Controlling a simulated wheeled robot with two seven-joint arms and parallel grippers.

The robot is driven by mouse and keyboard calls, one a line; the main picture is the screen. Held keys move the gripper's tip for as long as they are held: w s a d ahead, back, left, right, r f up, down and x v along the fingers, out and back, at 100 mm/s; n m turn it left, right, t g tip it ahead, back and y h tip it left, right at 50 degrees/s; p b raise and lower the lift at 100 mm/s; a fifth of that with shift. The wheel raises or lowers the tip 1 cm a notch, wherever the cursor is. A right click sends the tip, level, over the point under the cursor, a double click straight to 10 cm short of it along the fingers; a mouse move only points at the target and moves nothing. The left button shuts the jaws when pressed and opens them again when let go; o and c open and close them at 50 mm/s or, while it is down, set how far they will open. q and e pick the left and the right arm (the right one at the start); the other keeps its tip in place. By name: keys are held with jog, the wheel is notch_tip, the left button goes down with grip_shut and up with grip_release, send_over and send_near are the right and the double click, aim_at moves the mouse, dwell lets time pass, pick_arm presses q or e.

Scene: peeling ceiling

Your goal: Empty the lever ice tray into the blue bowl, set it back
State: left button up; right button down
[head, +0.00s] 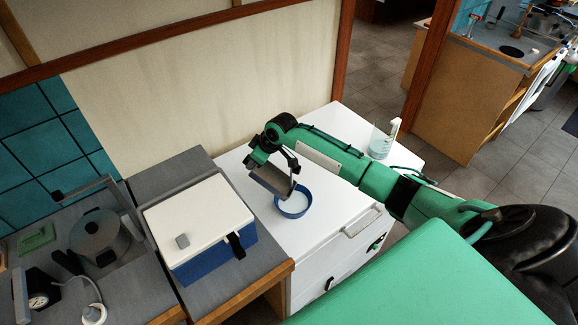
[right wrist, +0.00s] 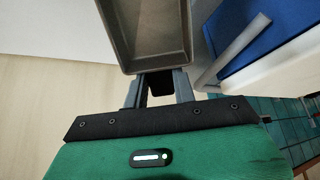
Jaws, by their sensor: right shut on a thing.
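The ice tray (head: 270,181) is a grey, rectangular metal pan, held steeply tilted at the upper left side of the blue bowl (head: 293,204). My right gripper (head: 261,160) is shut on the tray's end. In the right wrist view the tray (right wrist: 158,38) extends from between the fingers (right wrist: 158,84), and the part of its inside that shows looks bare. The bowl stands upright on the white top, with a pale inside; I cannot tell whether ice lies in it. The tray's lower end overlaps the bowl's rim in the picture; contact is unclear. My left gripper is out of view.
A blue cooler with a white lid (head: 198,220) stands left of the bowl. A light grey slotted strip (head: 364,222) lies near the white top's front edge. A clear bottle (head: 383,139) stands at the back right. A pot (head: 100,236) and a gauge (head: 38,301) are far left.

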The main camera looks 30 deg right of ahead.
jog(key=shift+w+a+f+g+h, duration=0.3)
jog(key=shift+w+f+g, duration=0.1)
jog(key=shift+f+g, duration=0.15)
jog(key=shift+w+f+g, duration=0.15)
jog(key=shift+f+g, duration=0.1)
jog(key=shift+f, duration=0.1)
jog(key=f+g+b, duration=0.1)
jog(key=f+g+h+b, duration=0.1)
jog(key=f, duration=0.1)
jog(key=w+a+f+g+h+b, duration=0.1)
jog(key=f, duration=0.1)
jog(key=shift+w, duration=0.1)
notch_tip(320, 180, up, 4)
jog(key=p, duration=0.4)
